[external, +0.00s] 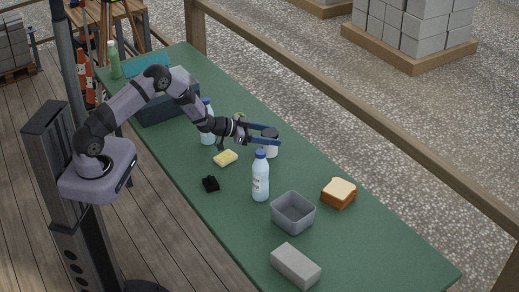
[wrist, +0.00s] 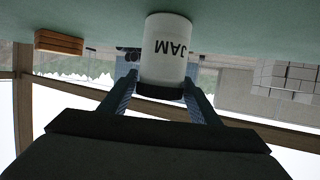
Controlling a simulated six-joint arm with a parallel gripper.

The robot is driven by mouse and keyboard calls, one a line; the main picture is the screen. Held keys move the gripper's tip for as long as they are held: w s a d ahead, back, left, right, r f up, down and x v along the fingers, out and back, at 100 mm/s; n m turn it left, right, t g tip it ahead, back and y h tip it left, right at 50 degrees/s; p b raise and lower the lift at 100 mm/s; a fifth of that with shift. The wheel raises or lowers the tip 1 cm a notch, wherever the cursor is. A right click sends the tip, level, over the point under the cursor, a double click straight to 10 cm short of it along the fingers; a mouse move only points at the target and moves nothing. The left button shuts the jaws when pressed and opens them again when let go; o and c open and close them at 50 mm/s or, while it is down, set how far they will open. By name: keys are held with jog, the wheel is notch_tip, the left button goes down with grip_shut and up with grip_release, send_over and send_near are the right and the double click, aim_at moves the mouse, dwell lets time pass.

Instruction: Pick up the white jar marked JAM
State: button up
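The white jar marked JAM (wrist: 166,62) stands on the green table, with its dark lid toward my gripper. The wrist view shows it upside down, with the lettering inverted. In the external view the jar (external: 271,153) is partly hidden under my gripper's fingers. My gripper (external: 270,134) is open, its two blue fingers spread at the jar's upper part. In the wrist view the fingers (wrist: 160,88) lie to either side of the lid end. I see no clear contact between fingers and jar.
A white bottle with a blue cap (external: 261,178) stands close in front of the jar. Another bottle (external: 207,128) and a yellow sponge (external: 225,158) are to the left. A grey bin (external: 293,214), bread (external: 339,193), a grey block (external: 295,266) and a small black object (external: 211,184) lie nearer.

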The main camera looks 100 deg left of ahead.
jog(key=shift+r, duration=0.1)
jog(key=c, duration=0.8)
notch_tip(320, 180, up, 10)
jog(key=shift+f+b, duration=0.1)
jog(key=shift+b, duration=0.8)
